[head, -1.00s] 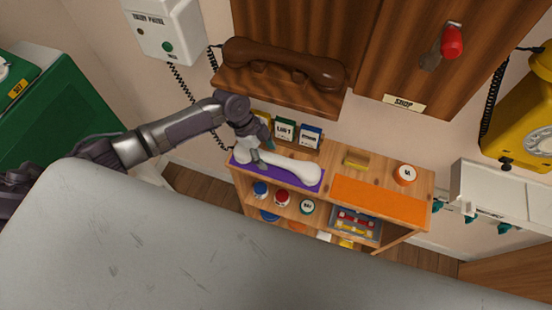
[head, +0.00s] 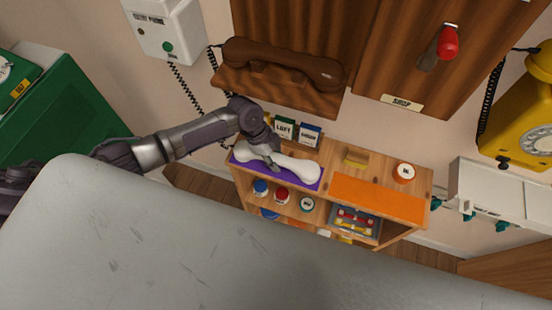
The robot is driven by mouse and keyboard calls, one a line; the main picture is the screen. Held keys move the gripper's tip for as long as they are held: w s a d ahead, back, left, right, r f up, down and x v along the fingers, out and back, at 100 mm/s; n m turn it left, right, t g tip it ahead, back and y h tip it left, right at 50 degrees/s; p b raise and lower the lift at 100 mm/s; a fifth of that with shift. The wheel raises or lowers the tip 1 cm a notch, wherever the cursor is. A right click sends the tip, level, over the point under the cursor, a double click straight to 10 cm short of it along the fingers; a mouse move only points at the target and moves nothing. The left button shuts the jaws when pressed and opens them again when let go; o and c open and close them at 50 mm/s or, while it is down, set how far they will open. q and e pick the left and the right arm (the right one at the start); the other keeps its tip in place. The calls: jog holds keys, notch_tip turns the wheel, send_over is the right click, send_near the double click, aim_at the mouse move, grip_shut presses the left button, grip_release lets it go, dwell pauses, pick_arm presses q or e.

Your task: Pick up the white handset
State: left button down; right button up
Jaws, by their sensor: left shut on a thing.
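The white handset (head: 299,167) lies across the purple mat (head: 243,159) on the top of the wooden shelf unit. My left gripper (head: 272,162) reaches down from the upper left and is shut on the handset near its middle. The gripper covers part of the handset's grip; both bulbous ends show. The handset appears to be still on or very close to the mat; I cannot tell if there is a gap. My right gripper is not in view.
A brown handset (head: 285,64) rests on a wall cradle just above. Small labelled boxes (head: 285,129) stand behind the mat. An orange mat (head: 378,198), a yellow block (head: 356,160) and a round orange-and-white container (head: 404,172) are to the right. A yellow dial phone (head: 535,120) hangs far right.

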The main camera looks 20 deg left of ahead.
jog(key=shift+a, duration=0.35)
pick_arm(q)
jog(key=shift+r, duration=0.15)
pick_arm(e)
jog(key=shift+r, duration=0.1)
